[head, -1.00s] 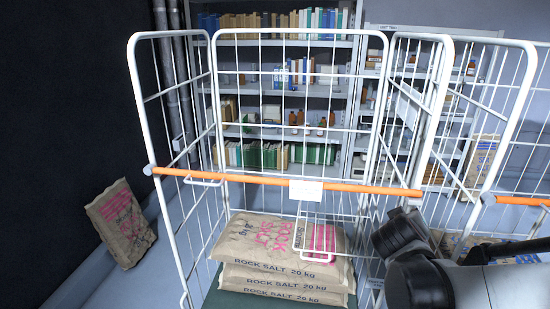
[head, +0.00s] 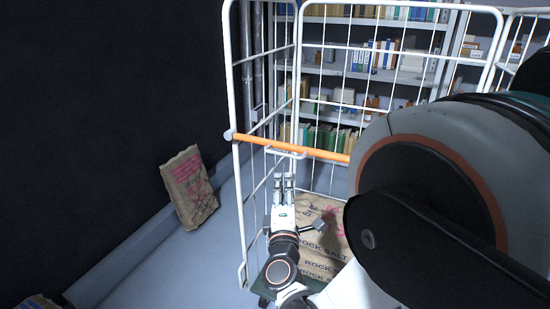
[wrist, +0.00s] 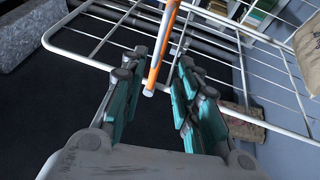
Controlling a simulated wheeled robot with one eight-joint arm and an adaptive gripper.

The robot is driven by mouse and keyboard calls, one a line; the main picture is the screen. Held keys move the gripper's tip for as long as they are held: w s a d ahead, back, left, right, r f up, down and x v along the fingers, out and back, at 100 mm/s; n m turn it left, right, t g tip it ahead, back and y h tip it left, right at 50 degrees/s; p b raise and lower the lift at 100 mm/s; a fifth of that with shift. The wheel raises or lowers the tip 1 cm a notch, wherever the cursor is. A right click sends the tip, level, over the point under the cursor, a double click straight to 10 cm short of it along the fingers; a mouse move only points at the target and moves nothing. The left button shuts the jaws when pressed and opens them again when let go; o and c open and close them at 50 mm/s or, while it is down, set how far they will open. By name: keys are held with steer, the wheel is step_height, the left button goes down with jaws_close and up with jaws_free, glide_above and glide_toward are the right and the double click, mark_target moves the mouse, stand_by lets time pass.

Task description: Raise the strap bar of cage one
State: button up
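The orange strap bar (head: 325,154) lies across the front of the white wire cage (head: 232,90), which I take to be cage one. Its left end meets the cage's left upright, and a small white wire loop (head: 286,151) hangs below it. My arm hides its right part. My gripper (head: 284,178) points at the bar from just below the loop, fingers apart. In the wrist view, the gripper (wrist: 160,72) is open, and the orange bar (wrist: 165,38) runs between and beyond its teal-padded fingers. I cannot tell whether they touch it.
Rock salt sacks (head: 318,215) are stacked low inside the cage, partly behind my arm. Another sack (head: 189,187) leans by the dark wall at left. Shelves with books and boxes (head: 335,60) stand behind.

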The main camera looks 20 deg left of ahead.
mark_target(284, 154)
steer(key=b+x, duration=0.2)
steer(key=x, duration=1.1)
steer(key=shift+w+a+r, duration=0.1)
steer(key=shift+w+a, duration=0.05)
steer(key=shift+w, duration=0.15)
jaws_close()
